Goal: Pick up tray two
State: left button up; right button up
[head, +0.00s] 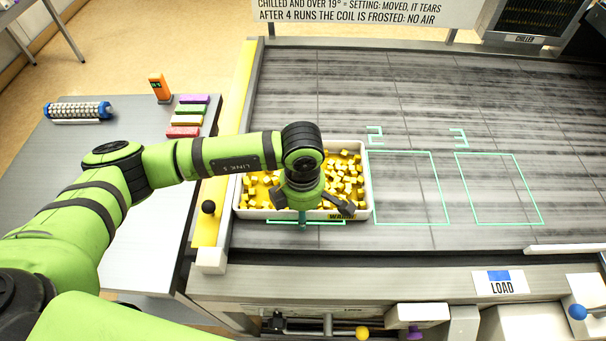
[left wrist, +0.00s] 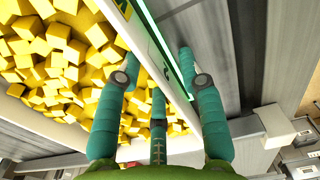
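One white tray (head: 367,190) filled with yellow cubes stands on the grey deck, over the leftmost green outline. A yellow label (head: 341,216) sits on its front wall; I cannot read a tray number. Outlines two (head: 408,188) and three (head: 499,189) are empty. My left gripper (head: 303,218) points down at the tray's front rim. In the left wrist view its teal fingers (left wrist: 160,58) are apart, one over the cubes and one outside the tray wall (left wrist: 150,50). Contact with the wall cannot be told. My right gripper is not in view.
A yellow strip (head: 240,100) with a black knob (head: 208,207) borders the deck's left side. A side table (head: 95,150) holds a blue-ended roller (head: 78,111), coloured blocks (head: 188,115) and an orange device (head: 160,88). A LOAD sign (head: 500,282) is on the front edge.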

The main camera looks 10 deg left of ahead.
pick_arm(q)
grip_shut()
jog(key=shift+r, duration=0.1)
